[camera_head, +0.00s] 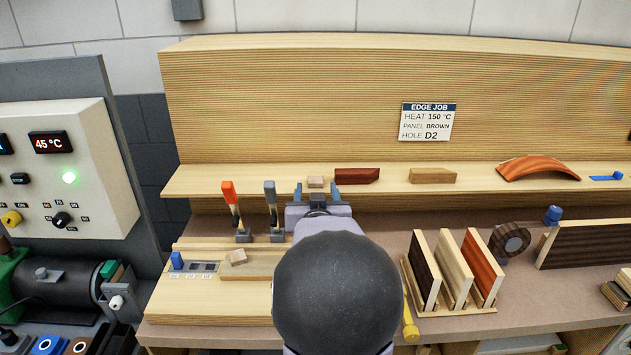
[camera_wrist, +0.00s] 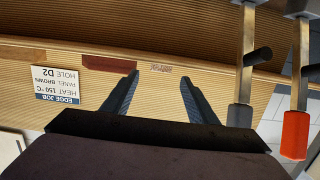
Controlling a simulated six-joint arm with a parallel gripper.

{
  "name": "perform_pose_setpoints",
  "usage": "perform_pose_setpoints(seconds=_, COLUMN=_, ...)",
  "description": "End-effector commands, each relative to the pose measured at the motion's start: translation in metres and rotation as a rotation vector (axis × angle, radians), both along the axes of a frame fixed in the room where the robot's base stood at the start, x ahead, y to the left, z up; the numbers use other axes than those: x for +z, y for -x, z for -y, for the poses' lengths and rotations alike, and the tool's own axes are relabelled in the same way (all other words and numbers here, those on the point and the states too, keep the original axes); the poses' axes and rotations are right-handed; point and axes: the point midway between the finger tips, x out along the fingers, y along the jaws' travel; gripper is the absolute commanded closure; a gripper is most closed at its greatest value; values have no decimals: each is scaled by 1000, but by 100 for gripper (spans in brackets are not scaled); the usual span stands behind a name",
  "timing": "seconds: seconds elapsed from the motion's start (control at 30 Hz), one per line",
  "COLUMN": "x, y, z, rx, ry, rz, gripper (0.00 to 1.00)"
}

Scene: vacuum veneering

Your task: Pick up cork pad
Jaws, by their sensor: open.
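A small pale speckled block (camera_head: 315,182), which looks like the cork pad, lies on the narrow wooden shelf. It also shows in the wrist view (camera_wrist: 161,68), beyond the fingertips and between their lines. My gripper (camera_head: 317,190) is open and empty, its two fingers pointing at the shelf, one to each side of the block in the picture. The fingers also show in the wrist view (camera_wrist: 159,79) with a clear gap between them. I see no contact with the block. A second small tan block (camera_head: 238,257) rests on the wooden board at the left.
A dark red block (camera_head: 357,176) lies just right of the speckled block, with a tan wood block (camera_head: 432,176) further right. Orange-handled (camera_head: 229,193) and grey-handled (camera_head: 270,194) levers stand left of my gripper. A rack of panels (camera_head: 453,267) stands at right.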

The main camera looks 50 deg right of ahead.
Motion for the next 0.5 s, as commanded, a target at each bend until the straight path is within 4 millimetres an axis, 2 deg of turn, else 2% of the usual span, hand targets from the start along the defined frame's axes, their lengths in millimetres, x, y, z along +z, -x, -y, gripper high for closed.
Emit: perform_pose_setpoints(seconds=0.5, x=-7, y=-32, z=31, rx=0, ry=-1, rz=-1, gripper=47)
